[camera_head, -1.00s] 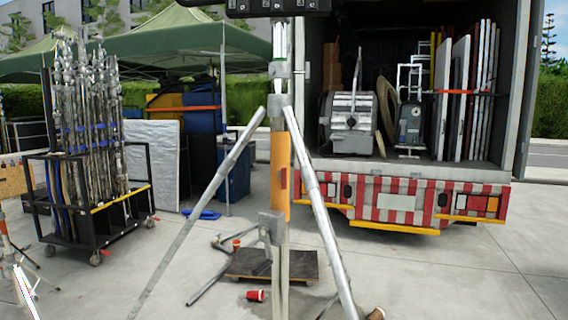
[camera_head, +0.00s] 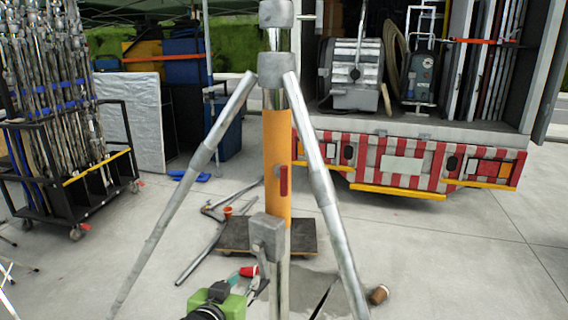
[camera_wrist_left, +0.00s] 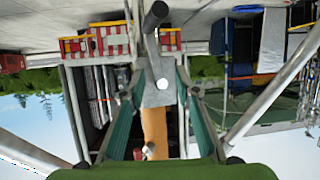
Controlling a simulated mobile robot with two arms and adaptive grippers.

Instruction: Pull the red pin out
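The red pin (camera_head: 283,180) is a small upright red piece on the orange section (camera_head: 275,150) of the metal stand's centre column. My left gripper (camera_head: 258,281) is low in front of the column, beside the grey lower bracket (camera_head: 267,236), below and left of the pin. In the left wrist view, which looks upside down, its two green fingers (camera_wrist_left: 160,100) are apart, with the grey bracket and orange section showing between them. I see nothing held. My right gripper is not in view.
The stand's slanted legs (camera_head: 322,185) spread on both sides of the column. A loaded truck (camera_head: 410,165) stands at right, a pole cart (camera_head: 75,200) at left.

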